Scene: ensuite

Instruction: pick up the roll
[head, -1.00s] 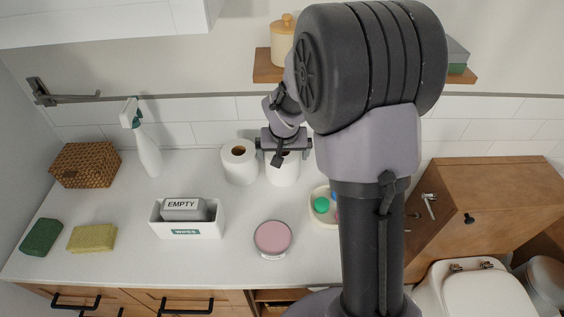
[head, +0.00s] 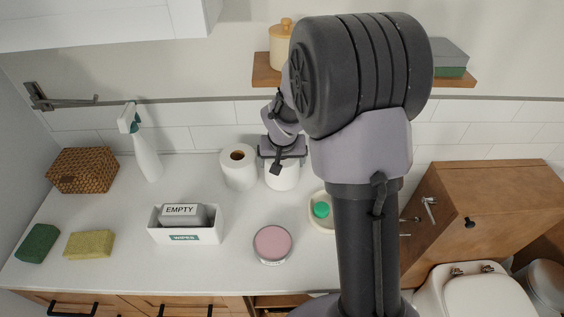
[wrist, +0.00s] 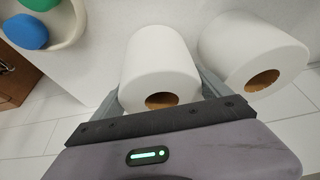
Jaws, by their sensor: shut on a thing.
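Two white paper rolls stand upright side by side at the back of the counter. The right roll (head: 282,178) is under my gripper (head: 281,160), which is shut on it from above. In the wrist view this roll (wrist: 160,62) sits between the two fingers, with its brown core partly hidden by the gripper body. The other roll (head: 239,169) stands just to the left in the head view. It shows on the right in the wrist view (wrist: 254,50), close beside one finger. I cannot tell whether the held roll is clear of the counter.
A wooden shelf (head: 262,72) hangs behind.

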